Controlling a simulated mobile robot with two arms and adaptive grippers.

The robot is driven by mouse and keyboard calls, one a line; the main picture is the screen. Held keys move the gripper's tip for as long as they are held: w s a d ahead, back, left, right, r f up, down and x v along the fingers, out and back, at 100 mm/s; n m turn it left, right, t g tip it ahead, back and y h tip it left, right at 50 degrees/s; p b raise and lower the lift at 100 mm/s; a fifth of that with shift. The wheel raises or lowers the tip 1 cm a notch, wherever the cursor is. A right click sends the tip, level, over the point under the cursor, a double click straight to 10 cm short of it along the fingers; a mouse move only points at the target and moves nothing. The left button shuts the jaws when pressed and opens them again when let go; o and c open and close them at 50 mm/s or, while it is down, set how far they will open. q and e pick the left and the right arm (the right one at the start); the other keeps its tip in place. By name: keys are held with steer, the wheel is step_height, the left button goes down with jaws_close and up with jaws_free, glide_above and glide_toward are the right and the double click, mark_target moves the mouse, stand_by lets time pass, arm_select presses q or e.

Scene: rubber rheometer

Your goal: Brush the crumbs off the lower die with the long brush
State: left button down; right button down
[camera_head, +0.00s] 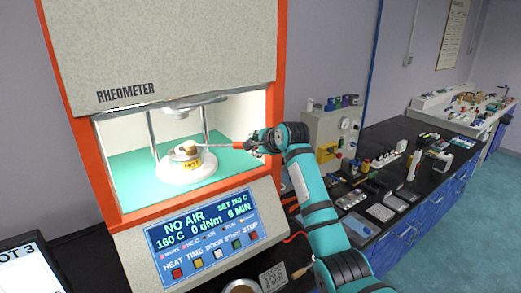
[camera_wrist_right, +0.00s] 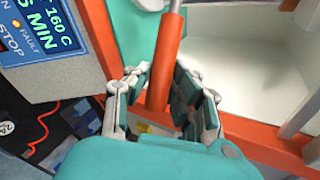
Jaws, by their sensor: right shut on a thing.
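The lower die (camera_head: 172,174) is a round pale block with a yellow HOT label, inside the open chamber of the rheometer (camera_head: 170,50). My right gripper (camera_head: 262,141) is at the right edge of the chamber opening, shut on the handle of the long brush (camera_head: 224,143). The brush shaft reaches left into the chamber, and its tan head is at the top of the die; I cannot tell whether it touches. In the right wrist view the orange-red handle (camera_wrist_right: 168,60) stands between the fingers (camera_wrist_right: 162,82). Crumbs are too small to make out. My left gripper is not in view.
The upper die (camera_head: 195,102) hangs above the lower one, with thin columns (camera_head: 205,125) beside it. The orange door frame (camera_head: 274,120) borders the opening. A control panel (camera_head: 208,228) is below. A black bench (camera_head: 385,140) with small items stands to the right.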

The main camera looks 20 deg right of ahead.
steer(key=w+a+f, duration=0.1)
steer(key=w+a, duration=0.1)
steer(key=w, duration=0.6)
steer(key=shift+w+f, duration=0.3)
steer(key=shift+f, duration=0.1)
steer(key=shift+f, duration=0.35)
stand_by(0.8)
